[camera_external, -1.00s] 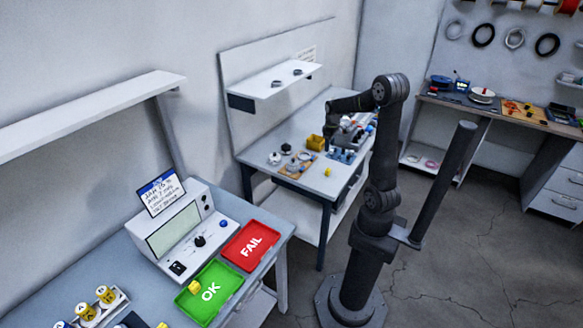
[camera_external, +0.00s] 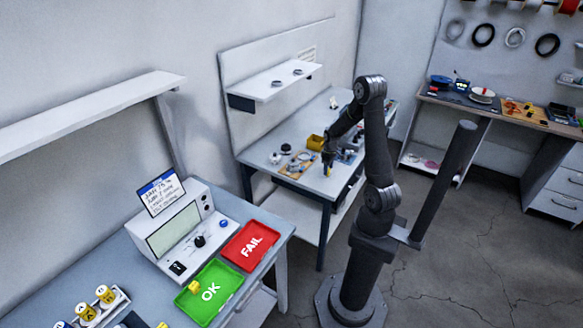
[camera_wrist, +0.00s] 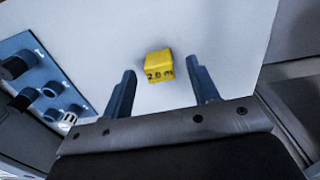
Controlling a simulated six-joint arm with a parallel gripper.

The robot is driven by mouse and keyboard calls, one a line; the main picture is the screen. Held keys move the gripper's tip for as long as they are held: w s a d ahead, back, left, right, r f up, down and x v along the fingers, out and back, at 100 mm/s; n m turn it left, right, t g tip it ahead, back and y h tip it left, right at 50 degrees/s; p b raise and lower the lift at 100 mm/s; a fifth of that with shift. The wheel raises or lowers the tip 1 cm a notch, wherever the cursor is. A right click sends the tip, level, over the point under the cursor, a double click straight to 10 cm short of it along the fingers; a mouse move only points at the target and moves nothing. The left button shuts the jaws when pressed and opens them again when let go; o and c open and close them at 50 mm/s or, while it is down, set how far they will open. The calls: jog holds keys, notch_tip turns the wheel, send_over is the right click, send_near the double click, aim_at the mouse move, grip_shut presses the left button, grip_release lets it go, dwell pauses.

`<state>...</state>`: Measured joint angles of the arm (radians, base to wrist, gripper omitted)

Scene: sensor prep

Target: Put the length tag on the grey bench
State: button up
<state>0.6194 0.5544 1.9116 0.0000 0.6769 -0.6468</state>
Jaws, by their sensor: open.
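The length tag (camera_wrist: 158,67) is a small yellow block marked "2.0 m". It lies on the pale work table (camera_external: 266,152), near its front edge. In the wrist view my open gripper (camera_wrist: 163,82) has one blue finger on each side of the tag's line, with the tag slightly beyond the fingertips and not held. In the external view my gripper (camera_external: 328,158) points down over the tag's place and largely hides it. A blue-grey bench (camera_external: 107,262) stands at the front left.
The grey bench holds a tester (camera_external: 170,235), a green OK tray (camera_external: 228,282) and a red FAIL tray (camera_external: 243,262). A blue fixture (camera_wrist: 42,78) lies left of the tag. A shelf (camera_external: 275,80) hangs above the pale table. A floor gap separates the benches.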

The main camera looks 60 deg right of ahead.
jog(key=shift+f, duration=0.95)
jog(key=c, duration=1.1)
jog(key=shift+r, duration=0.15)
jog(key=shift+c, duration=0.2)
